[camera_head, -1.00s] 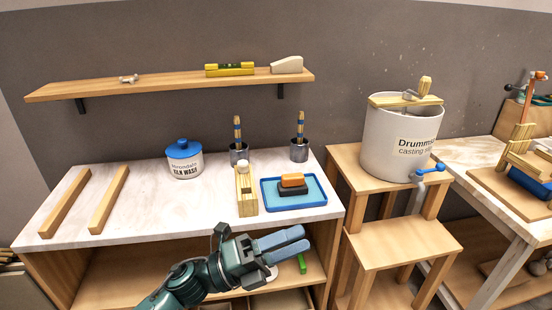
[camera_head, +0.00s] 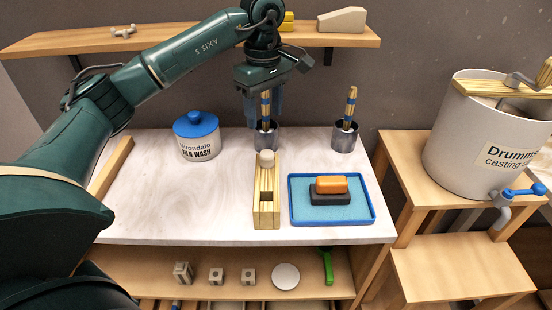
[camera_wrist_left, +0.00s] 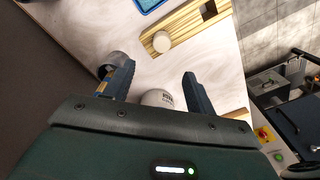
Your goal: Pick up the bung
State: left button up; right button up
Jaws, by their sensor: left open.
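The bung (camera_head: 267,159) is a small pale round plug. It stands on the back end of a long wooden block (camera_head: 265,212) that has a square hole near its front. My left gripper (camera_head: 264,120) is open and empty and points down, above and behind the bung, close to a brush in a metal cup (camera_head: 265,138). In the left wrist view the bung (camera_wrist_left: 161,41) lies beyond the gap between the two open fingertips (camera_wrist_left: 160,70), apart from both. My right gripper is in no view.
A blue tray (camera_head: 297,217) with an orange-and-black block stands right of the wooden block. A blue-lidded jar (camera_head: 197,140) is to the left, and another brush cup (camera_head: 344,138) to the right. A wall shelf (camera_head: 60,46) runs behind my arm. The worktop's left middle is clear.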

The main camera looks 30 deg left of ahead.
aim_at(267, 153)
pick_arm(q)
jog(key=f, duration=0.4)
jog(key=f+p, duration=0.1)
jog(key=f, duration=0.6)
jog(key=shift+s+d+f, duration=0.2)
jog(key=shift+d+f, duration=0.05)
jog(key=shift+f, duration=0.1)
jog(key=shift+c, duration=0.5)
jog(key=c, duration=1)
